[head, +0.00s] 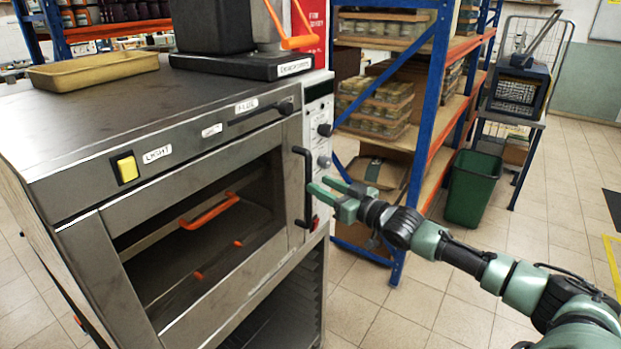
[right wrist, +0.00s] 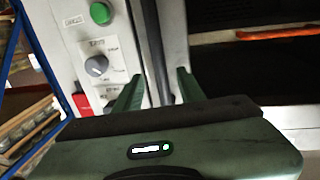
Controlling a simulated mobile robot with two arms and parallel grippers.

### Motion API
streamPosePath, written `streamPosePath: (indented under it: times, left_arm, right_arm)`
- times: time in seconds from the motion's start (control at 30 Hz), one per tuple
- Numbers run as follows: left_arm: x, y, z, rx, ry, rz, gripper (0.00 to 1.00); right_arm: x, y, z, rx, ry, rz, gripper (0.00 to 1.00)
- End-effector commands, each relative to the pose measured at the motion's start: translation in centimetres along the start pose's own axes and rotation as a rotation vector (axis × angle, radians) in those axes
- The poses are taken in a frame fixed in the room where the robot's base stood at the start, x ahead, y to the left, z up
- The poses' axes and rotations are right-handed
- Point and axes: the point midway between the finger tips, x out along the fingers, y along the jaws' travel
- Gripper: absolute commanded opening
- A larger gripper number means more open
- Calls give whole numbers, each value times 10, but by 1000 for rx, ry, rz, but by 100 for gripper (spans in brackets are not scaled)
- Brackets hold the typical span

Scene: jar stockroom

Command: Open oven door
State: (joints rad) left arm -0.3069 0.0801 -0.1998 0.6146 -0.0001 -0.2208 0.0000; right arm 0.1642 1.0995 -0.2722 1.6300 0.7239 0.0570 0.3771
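The oven (head: 120,110) is a steel unit on the left, and its door (head: 90,265) with a dark glass window looks closed. The door's black vertical handle (head: 308,190) is on its right edge. My right gripper (head: 318,192) is at the handle, with green fingers pointing left towards it. In the right wrist view my right gripper (right wrist: 158,88) is open, and the dark handle (right wrist: 157,55) shows between its two fingers. I cannot tell whether either finger touches it. My left gripper is not in view.
The oven's control panel (head: 319,150) with knobs is right beside the handle. A tan tray (head: 95,70) and a black device (head: 240,65) are on top. Blue-and-orange shelving (head: 440,110) with jars and a green bin (head: 470,190) stand behind my right arm. Tiled floor is clear at right.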

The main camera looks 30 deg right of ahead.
Motion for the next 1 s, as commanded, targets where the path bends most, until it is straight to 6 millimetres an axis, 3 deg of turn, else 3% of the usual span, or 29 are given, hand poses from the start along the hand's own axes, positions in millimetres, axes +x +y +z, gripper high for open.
streamPosePath:
  times: [0.4, 0.87, 1.0]
  left_arm:
    - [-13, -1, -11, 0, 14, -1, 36]
    - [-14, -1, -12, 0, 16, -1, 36]
    - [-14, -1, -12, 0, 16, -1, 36]
  right_arm:
    - [45, 1, -2, 1, 2, 2, 40]
    - [52, 0, 1, 0, -1, 0, 40]
    - [52, 0, 1, 0, -1, 0, 3]
